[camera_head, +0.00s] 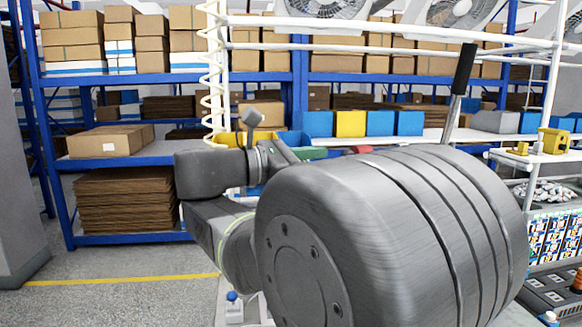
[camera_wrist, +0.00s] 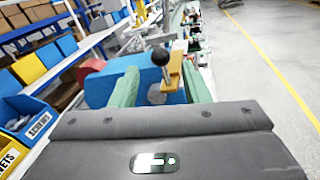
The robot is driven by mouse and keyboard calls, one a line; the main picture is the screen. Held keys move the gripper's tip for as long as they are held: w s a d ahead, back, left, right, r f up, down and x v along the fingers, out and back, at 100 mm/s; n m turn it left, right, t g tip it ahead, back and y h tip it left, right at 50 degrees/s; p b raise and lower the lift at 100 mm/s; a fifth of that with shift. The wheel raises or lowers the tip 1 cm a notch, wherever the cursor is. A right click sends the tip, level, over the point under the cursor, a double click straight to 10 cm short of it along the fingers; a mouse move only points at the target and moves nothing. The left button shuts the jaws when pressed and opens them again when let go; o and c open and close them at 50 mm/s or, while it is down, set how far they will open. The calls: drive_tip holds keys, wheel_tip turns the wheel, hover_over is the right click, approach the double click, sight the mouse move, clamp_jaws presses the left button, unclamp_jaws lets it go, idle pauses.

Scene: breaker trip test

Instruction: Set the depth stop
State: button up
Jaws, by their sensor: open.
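My gripper (camera_wrist: 160,68) is open in the wrist view, with one pale green finger on each side. A black ball knob (camera_wrist: 160,57) on a short metal rod shows between the fingers, in line with the gap. I cannot tell how far beyond the fingertips it is, and neither finger visibly grips it. A brass-coloured block (camera_wrist: 175,72) is just right of the knob, beside the right finger. A blue body (camera_wrist: 105,87) lies behind and left of them. I cannot make out which part is the depth stop.
Blue shelving (camera_head: 70,240) with cardboard boxes (camera_head: 105,140) stands behind. Colored bins, one yellow (camera_head: 350,123), line a bench. A black-handled lever (camera_head: 464,70) rises behind my arm. A small box with a blue button (camera_head: 233,308) is low in front. Floor is clear at left.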

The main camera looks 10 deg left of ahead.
drive_tip(key=v, duration=0.8)
drive_tip(key=shift+a+b, duration=0.15)
drive_tip(key=shift+b, duration=0.3)
drive_tip(key=p+x, duration=0.2)
drive_tip(key=x, duration=1.2)
drive_tip(key=shift+s, duration=0.1)
